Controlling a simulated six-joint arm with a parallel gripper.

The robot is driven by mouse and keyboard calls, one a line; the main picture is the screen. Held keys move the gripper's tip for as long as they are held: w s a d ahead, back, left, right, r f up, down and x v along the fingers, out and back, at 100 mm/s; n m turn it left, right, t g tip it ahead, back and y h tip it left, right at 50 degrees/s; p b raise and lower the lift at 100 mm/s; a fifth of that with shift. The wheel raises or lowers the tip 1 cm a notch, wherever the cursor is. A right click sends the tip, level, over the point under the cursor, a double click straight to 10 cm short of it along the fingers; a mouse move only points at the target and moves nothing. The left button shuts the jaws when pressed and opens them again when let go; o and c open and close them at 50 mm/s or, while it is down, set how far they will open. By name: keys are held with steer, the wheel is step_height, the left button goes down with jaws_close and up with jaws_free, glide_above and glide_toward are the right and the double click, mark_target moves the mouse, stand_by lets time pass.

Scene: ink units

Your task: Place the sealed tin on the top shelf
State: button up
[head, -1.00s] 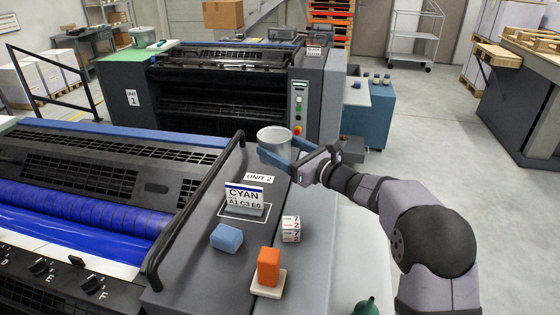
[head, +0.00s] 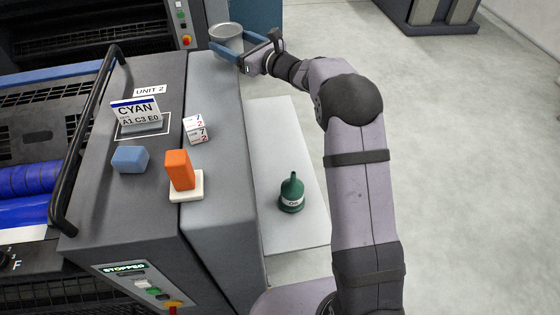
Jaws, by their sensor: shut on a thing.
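A round grey metal tin (head: 227,36) is in my gripper (head: 232,48), near the top of the head view. The blue fingers are shut around its sides. The tin appears upright, over or just beyond the far end of the grey Unit 2 cabinet top; its height above it is hard to judge. Its far side and base are partly hidden. No shelf can be made out in the current view.
The Unit 2 top (head: 214,130) carries a CYAN card (head: 137,114), white number blocks (head: 195,129), a blue block (head: 130,159) and an orange block (head: 178,170) on a white base. A green bottle (head: 291,193) stands on a pale side platform (head: 275,145).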

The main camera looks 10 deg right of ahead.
steer(key=w+d+f+m+t+h+b, duration=0.1)
steer(key=w+d+f+h+b, duration=0.15)
steer(key=d, duration=0.45)
steer(key=w+d+f+m+t+h+b, duration=0.1)
steer(key=d+f+b, duration=0.25)
steer(key=d, duration=0.35)
steer(key=shift+s+a+f+n+g+y+b, duration=0.65)
steer(key=shift+s+f+b, duration=1)
steer(key=shift+f, duration=1.55)
steer(key=shift+s+a+f+n+g+y+b, duration=0.1)
steer(key=shift+s+f+n+g+y+b, duration=0.6)
steer(key=shift+f+b, duration=2)
steer(key=shift+s+a+f+n+g+y+b, duration=0.35)
steer(key=shift+s+f+y+b, duration=0.95)
steer(key=shift+f, duration=2.4)
steer(key=shift+s, duration=0.2)
steer(key=shift+f+b, duration=0.15)
steer(key=shift+b, duration=0.15)
steer(key=o, duration=1.5)
steer(key=shift+f, duration=0.1)
steer(key=shift+c, duration=0.2)
